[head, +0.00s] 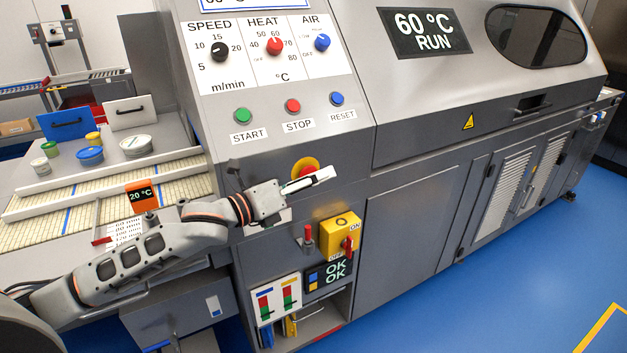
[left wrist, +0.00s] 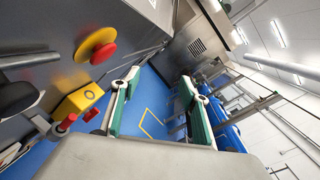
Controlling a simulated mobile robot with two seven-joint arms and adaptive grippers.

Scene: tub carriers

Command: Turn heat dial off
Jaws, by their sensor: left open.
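The heat dial (head: 275,46) is a red knob on the white panel, between the black speed dial (head: 220,51) and the blue air dial (head: 322,42). Its white mark points roughly up, towards the 60 on its scale. The display (head: 427,33) reads 60 °C RUN. My left gripper (head: 322,175) is open and empty, well below the heat dial. It is in front of the red stop button on its yellow base (head: 303,166). In the left wrist view my open fingers (left wrist: 160,82) have nothing between them, and the heat dial does not show. My right gripper is not in view.
The yellow button base (left wrist: 92,42) is close to my left gripper. Start (head: 243,116), stop (head: 292,106) and reset (head: 337,99) buttons lie between gripper and dials. A yellow switch box (head: 336,236) sits below. Tubs (head: 90,155) stand by the conveyor.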

